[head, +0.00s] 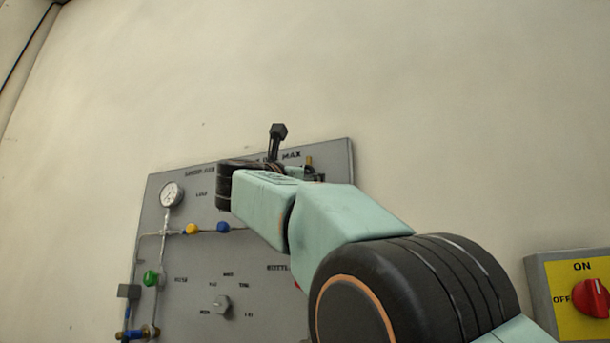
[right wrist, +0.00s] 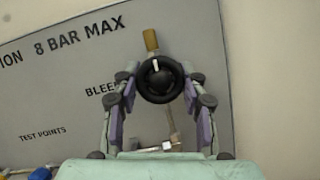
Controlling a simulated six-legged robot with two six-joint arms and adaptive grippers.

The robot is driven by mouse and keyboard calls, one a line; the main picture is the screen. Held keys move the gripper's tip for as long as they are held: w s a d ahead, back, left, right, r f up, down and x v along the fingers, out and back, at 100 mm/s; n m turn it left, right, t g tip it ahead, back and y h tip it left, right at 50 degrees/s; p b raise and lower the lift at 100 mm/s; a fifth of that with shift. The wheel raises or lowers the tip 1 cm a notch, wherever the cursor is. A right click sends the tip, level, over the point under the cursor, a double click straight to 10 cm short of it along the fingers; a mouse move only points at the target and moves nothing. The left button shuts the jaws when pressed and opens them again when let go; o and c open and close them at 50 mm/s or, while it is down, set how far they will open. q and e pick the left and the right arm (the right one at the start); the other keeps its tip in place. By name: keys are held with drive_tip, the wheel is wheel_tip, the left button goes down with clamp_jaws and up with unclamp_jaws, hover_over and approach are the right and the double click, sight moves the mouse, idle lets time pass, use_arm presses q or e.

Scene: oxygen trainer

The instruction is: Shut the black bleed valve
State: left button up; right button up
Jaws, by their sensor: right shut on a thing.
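The black bleed valve (right wrist: 160,79) is a round black knob with a pale mark, beside the "BLEED" lettering in the right wrist view. A brass fitting (right wrist: 151,40) sticks up above it. My right gripper (right wrist: 160,85) has its fingers on the left and right sides of the knob and is shut on it. In the head view my right gripper (head: 300,165) is at the top right of the grey panel (head: 190,270), and my arm hides the knob there. My left gripper is in neither view.
The panel carries a pressure gauge (head: 172,195), a yellow knob (head: 191,229), a blue knob (head: 223,227), a green knob (head: 151,278) and a grey selector (head: 221,304). A yellow switch box (head: 565,315) with a red rotary switch (head: 592,298) is at the right. The wall above is bare.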

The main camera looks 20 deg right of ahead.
drive_tip(key=shift+w+f, duration=0.1)
drive_tip(key=shift+f, duration=0.05)
drive_tip(key=o, duration=1.2)
drive_tip(key=shift+c, duration=0.2)
